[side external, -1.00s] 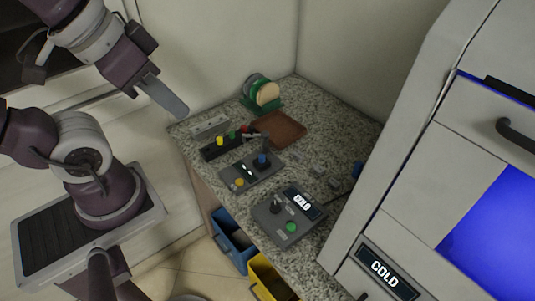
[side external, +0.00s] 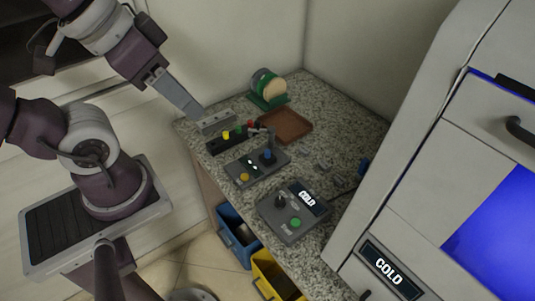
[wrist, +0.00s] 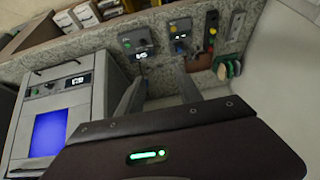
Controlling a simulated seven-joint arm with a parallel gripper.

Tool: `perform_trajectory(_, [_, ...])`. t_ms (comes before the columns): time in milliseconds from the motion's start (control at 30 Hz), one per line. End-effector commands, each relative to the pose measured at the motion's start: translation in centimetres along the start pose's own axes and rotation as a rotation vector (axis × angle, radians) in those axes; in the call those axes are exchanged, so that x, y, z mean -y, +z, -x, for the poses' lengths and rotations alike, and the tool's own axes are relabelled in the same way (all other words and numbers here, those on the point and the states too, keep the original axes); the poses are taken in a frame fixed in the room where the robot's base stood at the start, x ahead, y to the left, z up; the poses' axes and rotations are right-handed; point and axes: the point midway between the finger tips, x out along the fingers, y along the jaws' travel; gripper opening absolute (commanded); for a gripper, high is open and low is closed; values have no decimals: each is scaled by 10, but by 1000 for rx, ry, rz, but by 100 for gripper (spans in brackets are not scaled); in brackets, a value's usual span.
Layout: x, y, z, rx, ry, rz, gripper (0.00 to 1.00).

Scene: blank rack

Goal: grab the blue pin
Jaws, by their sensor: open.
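A blue knob-like piece (side external: 268,155) stands upright on a dark grey control box (side external: 245,172) on the counter; I cannot tell if it is the blue pin. Another small blue piece (side external: 363,168) sits near the counter's right side, partly hidden by the white cabinet. My gripper (side external: 198,114) is above the counter's left edge, short of the rack and touching nothing. In the wrist view my gripper (wrist: 160,68) has its two fingers apart and nothing between them.
A second control box (side external: 290,222) marked COLD stands in front. A brown tray (side external: 285,126) and a green holder with discs (side external: 268,90) are behind. A large white cabinet (side external: 410,210) bounds the right. Blue (side external: 236,247) and yellow (side external: 265,290) bins stand below.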

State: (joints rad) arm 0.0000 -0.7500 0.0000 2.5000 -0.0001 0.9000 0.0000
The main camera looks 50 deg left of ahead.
Motion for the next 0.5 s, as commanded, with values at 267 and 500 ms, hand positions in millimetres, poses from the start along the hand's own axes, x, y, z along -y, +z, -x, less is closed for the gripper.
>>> perform_trajectory(267, [11,-46,-32,111,-18,-261,43])
perform_trajectory(500, [48,-111,-169,325,102,-881,43])
